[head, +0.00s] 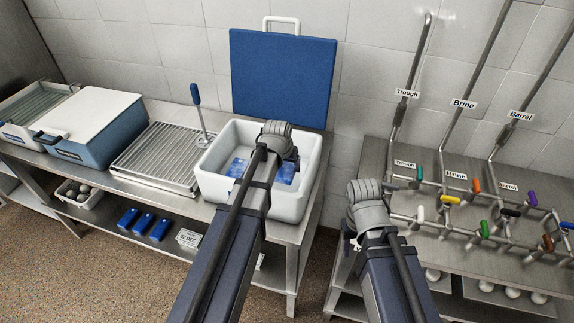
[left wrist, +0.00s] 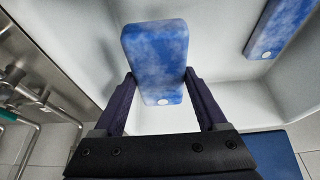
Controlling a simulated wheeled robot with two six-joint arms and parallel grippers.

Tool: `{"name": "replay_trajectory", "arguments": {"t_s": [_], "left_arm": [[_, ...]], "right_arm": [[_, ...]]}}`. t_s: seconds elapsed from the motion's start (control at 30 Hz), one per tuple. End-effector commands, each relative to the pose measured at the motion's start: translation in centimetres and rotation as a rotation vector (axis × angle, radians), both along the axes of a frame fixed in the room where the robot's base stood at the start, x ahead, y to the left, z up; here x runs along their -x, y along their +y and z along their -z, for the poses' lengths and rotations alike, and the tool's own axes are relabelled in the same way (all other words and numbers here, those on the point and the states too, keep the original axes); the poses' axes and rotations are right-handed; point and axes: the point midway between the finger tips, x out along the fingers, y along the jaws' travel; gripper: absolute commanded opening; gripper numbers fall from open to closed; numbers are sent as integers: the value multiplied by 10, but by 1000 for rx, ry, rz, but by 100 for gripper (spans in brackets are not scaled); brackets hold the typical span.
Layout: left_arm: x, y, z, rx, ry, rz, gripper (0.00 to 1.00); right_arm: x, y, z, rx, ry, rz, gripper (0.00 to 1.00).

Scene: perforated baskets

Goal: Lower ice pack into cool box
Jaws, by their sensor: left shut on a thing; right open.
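The cool box (head: 210,185) is a white open tub on the left steel bench, its blue lid (head: 283,78) upright behind it. My left gripper (head: 288,162) is over the box, shut on a blue ice pack (head: 286,174). The left wrist view shows this pack (left wrist: 157,50) between the two fingers, inside the white walls; whether it touches the floor I cannot tell. A second blue ice pack (head: 237,168) lies in the left part of the box, and it also shows in the left wrist view (left wrist: 278,27). My right gripper (head: 350,240) is open by the right bench, mostly hidden by its wrist.
A ribbed drainer (head: 158,155) with a blue-handled lever (head: 197,105) stands left of the box. Further left is a blue box with a white lid (head: 92,115). Several blue packs (head: 145,224) lie on the lower shelf. Pipes with coloured valves (head: 460,200) fill the right bench.

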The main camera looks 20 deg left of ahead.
Motion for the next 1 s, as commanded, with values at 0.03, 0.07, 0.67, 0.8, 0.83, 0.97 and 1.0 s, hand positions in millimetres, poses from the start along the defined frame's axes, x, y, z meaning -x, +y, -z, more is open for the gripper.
{"name": "replay_trajectory", "arguments": {"t_s": [0.03, 0.07, 0.67, 0.8, 0.83, 0.97, 1.0], "left_arm": [[0, 0, 12, 0, 0, 0, 0], [0, 0, 16, 0, 0, 0, 0], [0, 0, 54, 0, 0, 0, 0], [0, 0, 54, 0, 0, 0, 0], [0, 0, 54, 0, 0, 0, 0], [0, 0, 54, 0, 0, 0, 0], [0, 0, 54, 0, 0, 0, 0]], "right_arm": [[0, 0, 12, 0, 0, 0, 50], [0, 0, 16, 0, 0, 0, 50], [0, 0, 54, 0, 0, 1, 50], [0, 0, 54, 0, 0, 1, 50], [0, 0, 54, 0, 0, 1, 50], [0, 0, 54, 0, 0, 1, 50], [0, 0, 54, 0, 0, 1, 50]]}}
